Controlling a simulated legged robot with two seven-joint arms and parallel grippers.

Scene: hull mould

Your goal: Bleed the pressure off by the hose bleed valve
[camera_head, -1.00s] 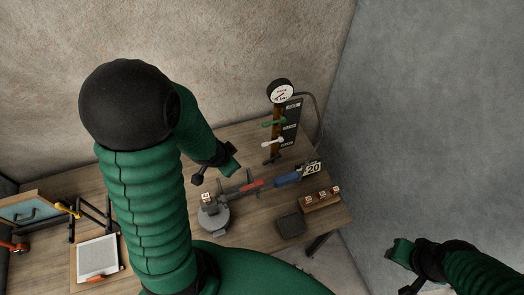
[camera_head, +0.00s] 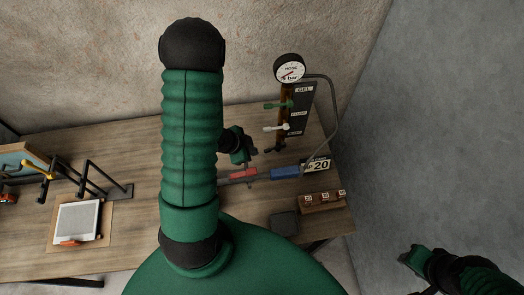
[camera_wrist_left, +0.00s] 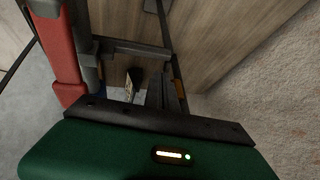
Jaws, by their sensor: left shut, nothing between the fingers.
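A gauge marked HOSE bar (camera_head: 290,68) tops a post on the bench, its red needle off to one side. Below it the post carries a green lever (camera_head: 279,105), a white lever (camera_head: 276,127) and a dark lever (camera_head: 275,150). I cannot tell which is the bleed valve. My left gripper (camera_head: 250,162) is shut and empty, left of the post and just above the red handle (camera_head: 243,175). In the left wrist view its closed fingers (camera_wrist_left: 160,92) point down at the bench. My right gripper (camera_head: 414,262) hangs at lower right, away from the bench; its jaw state is unclear.
A grey hose (camera_head: 335,112) loops from the gauge down the right side. A blue handle (camera_head: 285,173), a 20 sign (camera_head: 319,163) and a wooden block (camera_head: 321,202) sit nearby. A framed sheet (camera_head: 78,222) lies at left. My left arm hides mid-bench.

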